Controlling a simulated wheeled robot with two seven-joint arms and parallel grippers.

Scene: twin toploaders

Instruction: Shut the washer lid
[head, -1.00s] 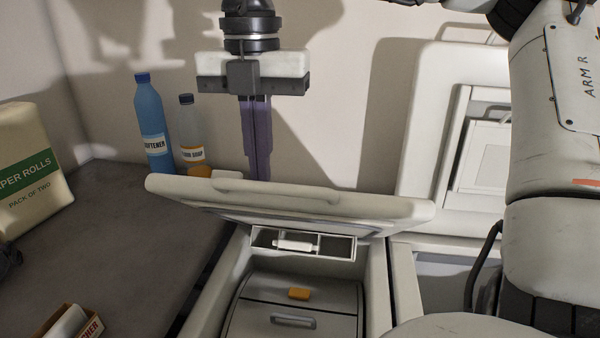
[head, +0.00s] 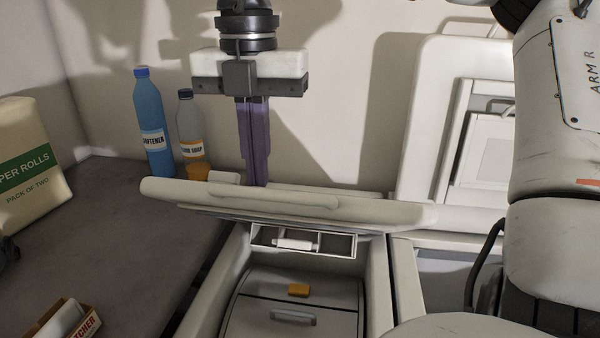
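The washer lid (head: 255,200) of the left machine is partly open, tilted over the back of its opening, seen nearly edge-on. Below it are the dispenser tray (head: 335,243) and the inner drum cover (head: 290,289), with a small orange piece on it. My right gripper (head: 256,180) points down behind the lid, its dark fingers together. The fingertips are hidden by the lid, so I cannot tell whether they touch it. My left gripper is not recognisable in view.
The second machine's lid (head: 420,120) stands open against the wall at the right. A blue softener bottle (head: 150,120), a soap bottle (head: 191,130) and a paper rolls pack (head: 28,165) stand on the dark counter (head: 130,220). A small box (head: 85,318) lies at the front.

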